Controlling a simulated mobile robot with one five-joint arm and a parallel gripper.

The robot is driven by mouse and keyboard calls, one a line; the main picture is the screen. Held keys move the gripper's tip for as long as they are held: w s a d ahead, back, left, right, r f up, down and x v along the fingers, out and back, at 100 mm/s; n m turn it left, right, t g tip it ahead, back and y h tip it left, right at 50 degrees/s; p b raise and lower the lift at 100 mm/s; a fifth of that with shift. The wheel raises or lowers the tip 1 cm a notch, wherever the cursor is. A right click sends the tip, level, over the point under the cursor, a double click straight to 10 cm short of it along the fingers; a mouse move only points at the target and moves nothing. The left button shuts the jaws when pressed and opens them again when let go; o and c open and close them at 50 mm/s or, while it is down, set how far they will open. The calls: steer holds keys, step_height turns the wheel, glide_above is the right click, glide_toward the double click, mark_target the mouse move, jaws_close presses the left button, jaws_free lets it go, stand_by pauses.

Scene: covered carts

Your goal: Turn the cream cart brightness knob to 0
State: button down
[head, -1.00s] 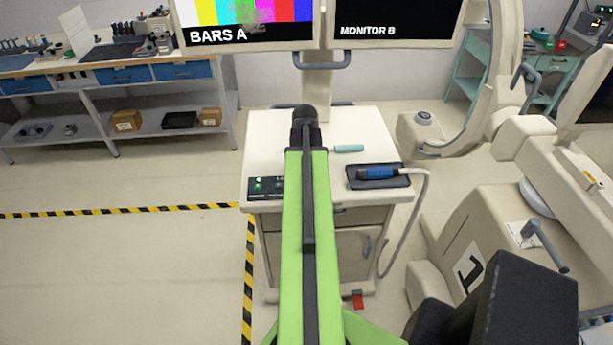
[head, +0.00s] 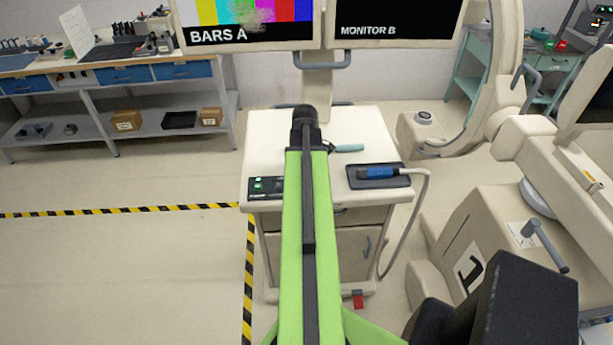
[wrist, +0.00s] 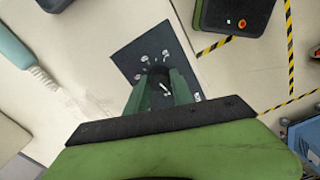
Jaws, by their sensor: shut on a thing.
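The cream cart (head: 375,130) stands ahead in the head view, with a dark control panel (head: 266,187) showing green lights at its near left. In the head view my arm hides the gripper's fingertips.
A teal-handled tool (head: 347,148) and a blue-gripped probe (head: 378,173) on a dark pad (head: 399,181) lie on the cart top. Two monitors (head: 248,22) stand behind. A large cream machine (head: 490,225) is at right. Floor at left is clear inside striped tape (head: 120,210).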

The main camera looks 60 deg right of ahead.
steer(key=n, duration=0.6)
steer(key=shift+w, duration=0.1)
steer(key=shift+n, duration=0.4)
steer(key=c, duration=1.1)
jaws_free()
steer(key=shift+r, duration=0.1)
